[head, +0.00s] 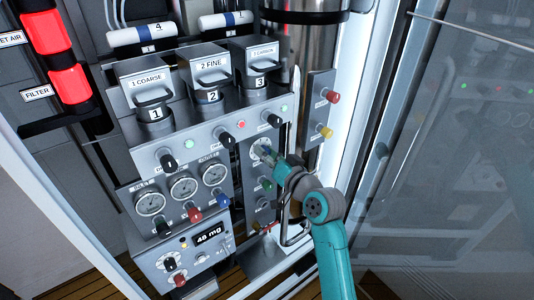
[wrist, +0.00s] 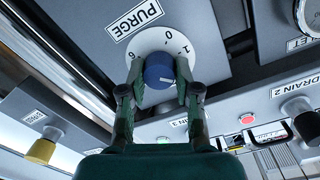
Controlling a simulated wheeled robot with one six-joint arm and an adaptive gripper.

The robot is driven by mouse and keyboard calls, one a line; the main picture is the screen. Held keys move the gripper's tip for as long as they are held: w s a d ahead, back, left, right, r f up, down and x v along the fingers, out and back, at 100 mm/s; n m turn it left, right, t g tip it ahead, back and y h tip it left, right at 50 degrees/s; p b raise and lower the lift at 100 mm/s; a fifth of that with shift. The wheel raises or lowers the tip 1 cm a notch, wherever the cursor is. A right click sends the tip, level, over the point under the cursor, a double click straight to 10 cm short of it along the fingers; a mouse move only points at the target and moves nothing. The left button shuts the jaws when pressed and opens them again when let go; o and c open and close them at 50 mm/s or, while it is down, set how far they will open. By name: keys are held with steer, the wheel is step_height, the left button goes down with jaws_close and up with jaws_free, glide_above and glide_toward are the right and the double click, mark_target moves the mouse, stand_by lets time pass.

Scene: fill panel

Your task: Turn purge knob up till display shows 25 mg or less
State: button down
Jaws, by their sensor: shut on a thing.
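The purge knob (wrist: 160,72) is blue, on a white dial below the "PURGE" label (wrist: 133,20) in the wrist view. The dial figures 0, 1 and 6 show; the rest of the scale is hidden. My gripper (wrist: 158,78) is shut on the purge knob, one finger on each side. In the head view my gripper (head: 272,158) reaches the dial (head: 261,148) on the grey panel and hides the knob. The display (head: 209,233) at the lower left of the panel reads what looks like 46 mg.
Black knobs (head: 225,137) line the ledge left of the dial. A red knob (head: 333,96) and a yellow knob (head: 326,131) stand on a side plate to the right. Three gauges (head: 184,187) sit left. A glass door (head: 450,150) stands at right.

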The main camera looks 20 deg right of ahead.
stand_by(0.3)
steer(key=c, duration=0.8)
jaws_free()
steer(key=v, duration=1.2)
steer(key=shift+f, duration=0.1)
